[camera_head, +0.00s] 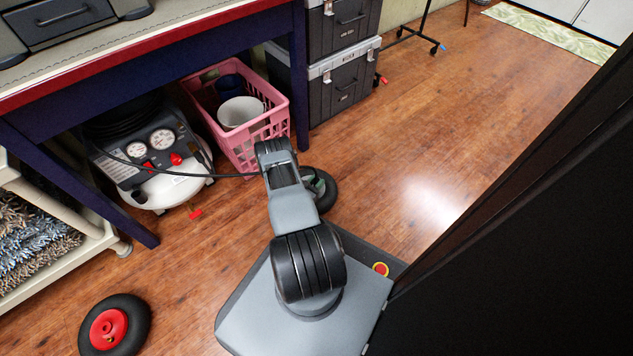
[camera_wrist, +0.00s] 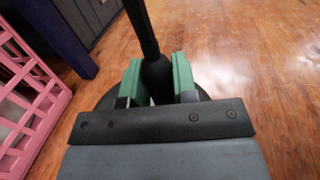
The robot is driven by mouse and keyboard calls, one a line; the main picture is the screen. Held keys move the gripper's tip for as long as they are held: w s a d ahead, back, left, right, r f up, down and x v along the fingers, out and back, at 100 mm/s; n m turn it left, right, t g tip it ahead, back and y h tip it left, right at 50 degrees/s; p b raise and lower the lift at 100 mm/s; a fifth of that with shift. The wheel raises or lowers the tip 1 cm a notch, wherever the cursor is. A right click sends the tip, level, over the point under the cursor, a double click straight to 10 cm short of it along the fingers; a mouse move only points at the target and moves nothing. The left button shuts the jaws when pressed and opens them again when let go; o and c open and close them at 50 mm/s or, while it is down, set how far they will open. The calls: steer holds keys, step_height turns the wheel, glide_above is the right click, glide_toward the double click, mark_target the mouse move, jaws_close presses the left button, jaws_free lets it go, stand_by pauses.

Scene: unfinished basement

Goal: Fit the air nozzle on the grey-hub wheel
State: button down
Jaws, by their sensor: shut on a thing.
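My gripper (camera_wrist: 157,78) is shut on the black air nozzle (camera_wrist: 155,72), which sits between its two green fingers in the wrist view. The black hose rises from the nozzle. A wheel with a black tyre (camera_head: 328,194) lies on the floor under my gripper, partly hidden by my arm in the head view. Its tyre (camera_wrist: 204,95) also shows on both sides of the fingers in the wrist view. Its hub and valve are hidden there, so I cannot tell whether the nozzle touches the valve. A red-hub wheel (camera_head: 108,328) lies at the lower left.
The air compressor (camera_head: 165,190) stands under the blue-legged workbench (camera_head: 215,35), its hose running to my gripper. A pink basket (camera_head: 275,124) stands close behind the wheel. Stacked dark cases (camera_head: 343,85) stand beyond. A large dark panel (camera_head: 540,230) blocks the right; floor between is clear.

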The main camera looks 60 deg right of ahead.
steer(key=shift+f, duration=0.4)
stand_by(0.4)
steer(key=c, duration=0.8)
jaws_free()
steer(key=shift+r, duration=0.1)
steer(key=shift+r, duration=0.1)
steer(key=shift+r, duration=0.6)
steer(key=r+p, duration=0.1)
steer(key=r, duration=0.1)
steer(key=r+p, duration=0.2)
steer(key=r, duration=0.1)
steer(key=r+p, duration=0.2)
steer(key=r, duration=0.1)
steer(key=shift+w, duration=0.25)
steer(key=shift+w+a+r+n+t+p, duration=0.6)
steer(key=shift+w+a+r+p, duration=0.55)
steer(key=shift+w+r+p, duration=1.55)
steer(key=shift+w+a+r+n+t+p, duration=0.25)
steer(key=shift+w+a+r+t+p, duration=1.2)
steer(key=shift+r, duration=2.5)
steer(key=shift+w+a+r+n+t+p, duration=0.1)
steer(key=shift+w+a+r+n+p, duration=0.65)
steer(key=shift+r+p, duration=2.3)
steer(key=shift+w+a+r+m+b, duration=0.1)
steer(key=shift+w+r+m+b, duration=0.25)
steer(key=shift+w, duration=0.15)
